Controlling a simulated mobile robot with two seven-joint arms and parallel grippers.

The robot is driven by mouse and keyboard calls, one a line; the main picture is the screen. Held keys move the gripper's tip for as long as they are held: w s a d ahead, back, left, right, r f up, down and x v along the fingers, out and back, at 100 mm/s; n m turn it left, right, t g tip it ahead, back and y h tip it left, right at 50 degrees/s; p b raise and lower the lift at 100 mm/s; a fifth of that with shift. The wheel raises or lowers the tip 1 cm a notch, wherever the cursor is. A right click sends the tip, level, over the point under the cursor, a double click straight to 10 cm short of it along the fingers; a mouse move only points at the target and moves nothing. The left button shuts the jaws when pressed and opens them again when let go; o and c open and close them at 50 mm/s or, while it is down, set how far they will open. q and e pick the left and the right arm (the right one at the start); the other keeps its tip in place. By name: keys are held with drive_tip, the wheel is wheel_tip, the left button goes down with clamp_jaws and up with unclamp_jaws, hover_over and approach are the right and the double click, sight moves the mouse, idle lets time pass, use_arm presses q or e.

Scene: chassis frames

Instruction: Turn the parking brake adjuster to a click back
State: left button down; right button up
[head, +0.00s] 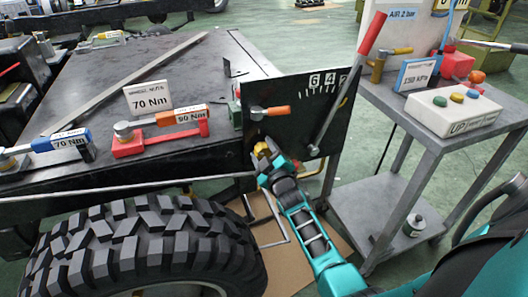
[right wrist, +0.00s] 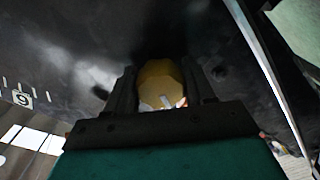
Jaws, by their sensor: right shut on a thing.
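The parking brake adjuster is a yellow faceted knob (head: 261,148) low on the black upright plate (head: 290,88), at the right end of the dark bench. My right gripper (head: 268,160) reaches it from below and is shut on it. In the right wrist view the knob (right wrist: 160,80) sits between the two dark fingers (right wrist: 160,92), with a pale mark on its face. A long lever (head: 350,85) with a red handle leans up to the right across the plate, beside a numbered scale. My left gripper is not in view.
A small orange-handled lever (head: 270,112) is just above the knob. A large tyre (head: 140,245) stands below left. Torque wrenches lie on the bench (head: 190,70). A grey trolley (head: 405,105) with a button box (head: 455,110) stands right. Bare floor shows between plate and trolley.

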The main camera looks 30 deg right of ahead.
drive_tip(key=shift+s+f, duration=0.1)
idle(0.3)
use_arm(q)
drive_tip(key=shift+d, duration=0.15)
use_arm(e)
drive_tip(key=o, duration=1)
drive_tip(key=shift+c, duration=0.2)
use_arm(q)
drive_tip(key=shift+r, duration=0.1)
